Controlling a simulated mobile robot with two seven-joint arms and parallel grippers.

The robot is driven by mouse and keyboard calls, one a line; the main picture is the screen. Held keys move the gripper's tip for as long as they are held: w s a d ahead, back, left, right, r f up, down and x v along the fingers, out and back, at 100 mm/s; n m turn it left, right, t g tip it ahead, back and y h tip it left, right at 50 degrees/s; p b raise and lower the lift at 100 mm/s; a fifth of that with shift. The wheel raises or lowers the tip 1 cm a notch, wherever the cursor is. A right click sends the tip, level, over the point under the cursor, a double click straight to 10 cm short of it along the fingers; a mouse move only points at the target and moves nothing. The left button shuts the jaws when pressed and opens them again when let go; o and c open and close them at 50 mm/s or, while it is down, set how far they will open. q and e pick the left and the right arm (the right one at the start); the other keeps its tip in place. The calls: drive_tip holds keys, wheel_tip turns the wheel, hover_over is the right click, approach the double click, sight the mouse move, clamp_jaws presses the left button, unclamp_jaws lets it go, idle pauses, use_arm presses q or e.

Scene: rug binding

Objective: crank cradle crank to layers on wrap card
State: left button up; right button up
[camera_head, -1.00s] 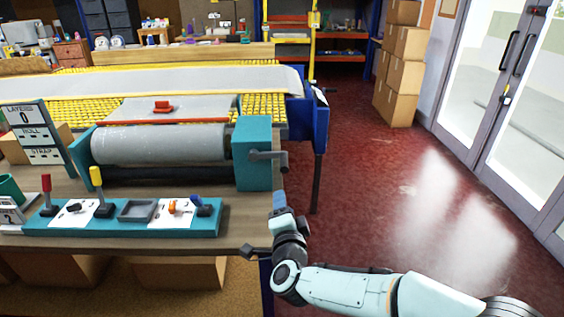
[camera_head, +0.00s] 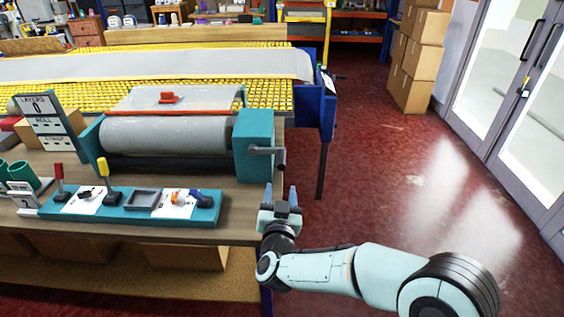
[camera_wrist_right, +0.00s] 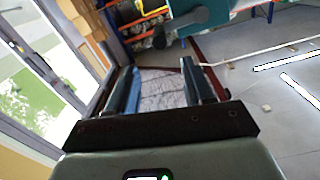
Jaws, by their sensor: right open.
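The cradle (camera_head: 253,135) is a teal end block at the right of a grey roll (camera_head: 165,135). Its dark crank (camera_head: 266,152) sticks out on the right with a handle at its end. The wrap card (camera_head: 48,125) stands at the left of the bench and reads LAYERS 0, with ROLL and STRAP lines below. My right gripper (camera_head: 281,196) is open and empty just below the crank handle, apart from it, by the bench's right edge. In the right wrist view the open fingers (camera_wrist_right: 160,85) have nothing between them. My left gripper is not in view.
A teal tray (camera_head: 130,220) with a red lever, a yellow lever and small parts lies along the bench's front. The blue frame (camera_head: 315,110) of the yellow roller table stands behind right. Red floor (camera_head: 400,180) is clear to the right; boxes (camera_head: 415,60) are stacked farther back.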

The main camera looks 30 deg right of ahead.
sight(281, 170)
drive_tip(key=x, duration=1.2)
drive_tip(key=shift+b, duration=0.35)
drive_tip(key=shift+a, duration=0.1)
clamp_jaws()
